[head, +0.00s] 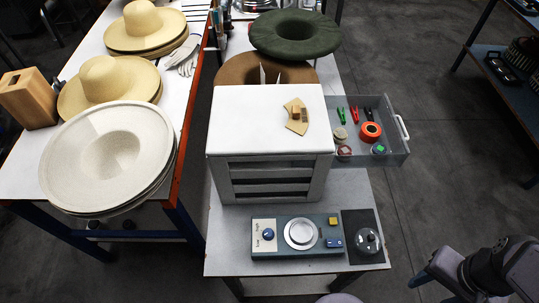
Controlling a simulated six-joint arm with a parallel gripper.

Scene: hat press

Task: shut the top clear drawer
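The clear drawer (396,154) sticks out of the right side of the white cabinet (228,135), well open. Its pale handle (402,127) is at its right end. Inside lie an orange tape roll, red, green and black clips, and several small round items. I cannot see from this angle whether it is the top drawer. My gripper (432,284) is at the lower right, apart from the drawer and below it in the picture. It appears to hold nothing, but its fingers are not clear enough to tell open from shut.
A control box (282,246) with a dial and buttons stands in front of the cabinet. Small wooden pieces (297,118) lie on the cabinet top. Behind are a green hat form (294,34) and a brown one (235,70). Floor right of the drawer is free.

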